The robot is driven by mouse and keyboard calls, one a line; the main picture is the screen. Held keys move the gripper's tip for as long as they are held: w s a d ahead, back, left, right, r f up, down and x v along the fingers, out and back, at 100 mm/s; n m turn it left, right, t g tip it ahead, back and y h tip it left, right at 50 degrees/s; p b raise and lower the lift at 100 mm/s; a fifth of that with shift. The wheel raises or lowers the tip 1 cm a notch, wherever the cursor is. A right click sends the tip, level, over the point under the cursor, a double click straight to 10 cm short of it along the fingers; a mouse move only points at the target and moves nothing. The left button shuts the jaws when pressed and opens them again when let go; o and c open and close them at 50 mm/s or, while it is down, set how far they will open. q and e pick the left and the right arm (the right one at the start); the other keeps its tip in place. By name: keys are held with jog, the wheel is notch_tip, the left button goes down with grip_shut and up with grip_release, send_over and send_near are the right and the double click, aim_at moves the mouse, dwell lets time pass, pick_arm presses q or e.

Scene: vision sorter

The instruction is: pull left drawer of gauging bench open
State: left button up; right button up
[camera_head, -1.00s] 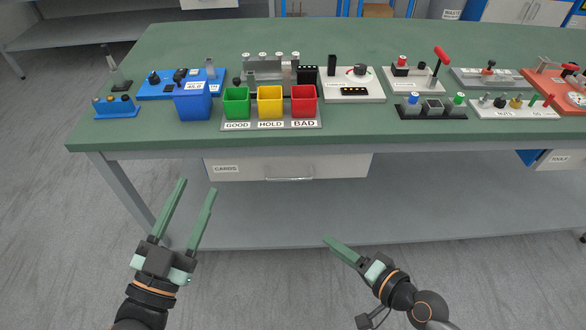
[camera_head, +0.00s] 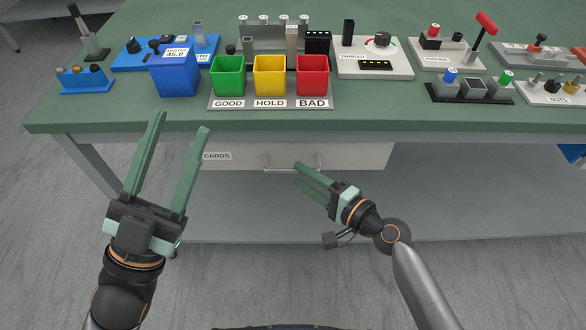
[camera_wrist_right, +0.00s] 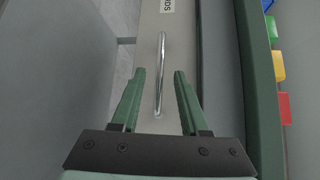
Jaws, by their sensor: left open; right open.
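The left drawer (camera_head: 352,157) of the gauging bench (camera_head: 90,118) has a pale front with a CARDS label and looks shut. Its metal bar handle (camera_head: 270,170) also shows in the right wrist view (camera_wrist_right: 161,50). My right gripper (camera_head: 298,173) is open at the handle. In the right wrist view its fingers (camera_wrist_right: 160,76) lie on either side of the bar, with gaps visible. The head view hides part of the handle behind the fingers. My left gripper (camera_head: 181,122) is open and empty, left of the drawer near the bench's front edge.
On the bench top stand a blue bin (camera_head: 174,76), green (camera_head: 228,78), yellow (camera_head: 270,77) and red (camera_head: 312,77) bins, and several fixtures behind and right. A lower shelf (camera_head: 450,205) lies under the drawer. The floor in front is clear.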

aim_at(293, 169)
pick_arm(q)
jog(key=shift+s+d+r+m+h, duration=0.15)
jog(key=shift+s+r+m+h, duration=0.75)
jog(key=shift+h, duration=0.3)
pick_arm(e)
jog(key=shift+x, duration=1.85)
pick_arm(q)
jog(key=shift+w, duration=0.1)
pick_arm(e)
grip_shut()
